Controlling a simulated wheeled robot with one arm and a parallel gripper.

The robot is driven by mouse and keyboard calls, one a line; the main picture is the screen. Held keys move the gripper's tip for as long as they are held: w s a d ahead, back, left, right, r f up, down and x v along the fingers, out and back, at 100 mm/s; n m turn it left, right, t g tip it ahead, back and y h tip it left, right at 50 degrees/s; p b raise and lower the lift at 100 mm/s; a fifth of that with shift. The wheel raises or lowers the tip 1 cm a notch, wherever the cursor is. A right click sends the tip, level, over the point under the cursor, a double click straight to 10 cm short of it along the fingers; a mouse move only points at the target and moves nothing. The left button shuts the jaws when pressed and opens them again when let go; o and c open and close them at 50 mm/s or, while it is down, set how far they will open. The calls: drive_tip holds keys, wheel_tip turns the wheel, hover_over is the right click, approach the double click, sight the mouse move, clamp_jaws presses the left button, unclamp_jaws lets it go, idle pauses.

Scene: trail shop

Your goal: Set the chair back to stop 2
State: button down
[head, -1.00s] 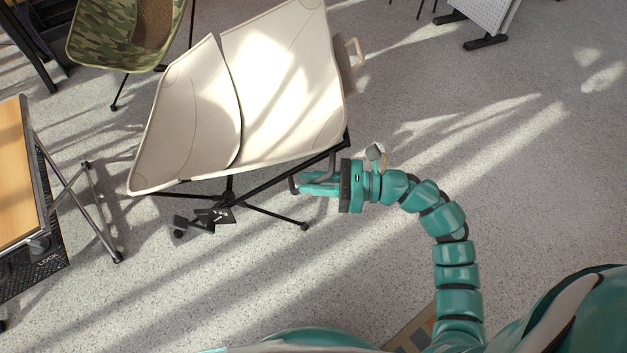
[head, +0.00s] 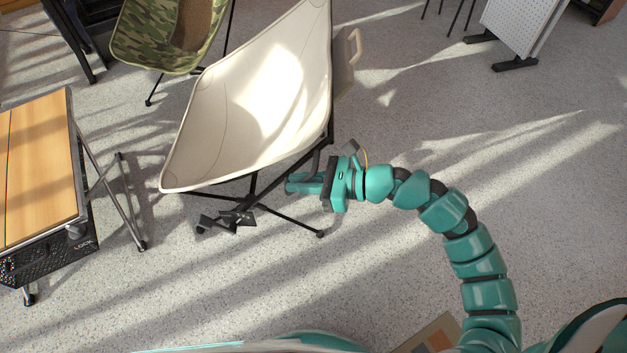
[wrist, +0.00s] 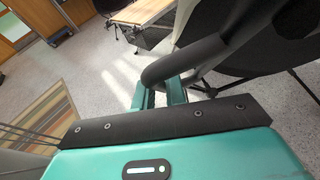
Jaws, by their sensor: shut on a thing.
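The cream folding chair (head: 255,110) stands in the middle of the head view, its seat to the left and its tall back to the upper right. Its dark frame and legs show below the fabric. My gripper (head: 304,184) is at the chair's right side, shut on a dark looped bar of the frame. In the wrist view, this dark bar (wrist: 190,62) runs between my fingers (wrist: 160,95). The chair's dark underside (wrist: 260,45) fills the upper right there. A lever-like black part (head: 228,220) hangs low under the seat. No stop marking is clear to me.
A wood-topped table (head: 40,165) with metal legs stands at the left, a label reading LOCK near its base. A camouflage chair (head: 150,35) is behind. A white pegboard stand (head: 515,30) is at the upper right. The floor (head: 420,130) to the right is clear.

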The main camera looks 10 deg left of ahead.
drive_tip(key=shift+a+r, duration=0.1)
drive_tip(key=shift+r, duration=0.05)
drive_tip(key=c, duration=1.5)
unclamp_jaws()
drive_tip(key=shift+o, duration=0.2)
drive_tip(key=p+v, duration=0.3)
drive_tip(key=v, duration=1.4)
drive_tip(key=shift+r+p, duration=0.2)
drive_tip(key=shift+p, duration=0.15)
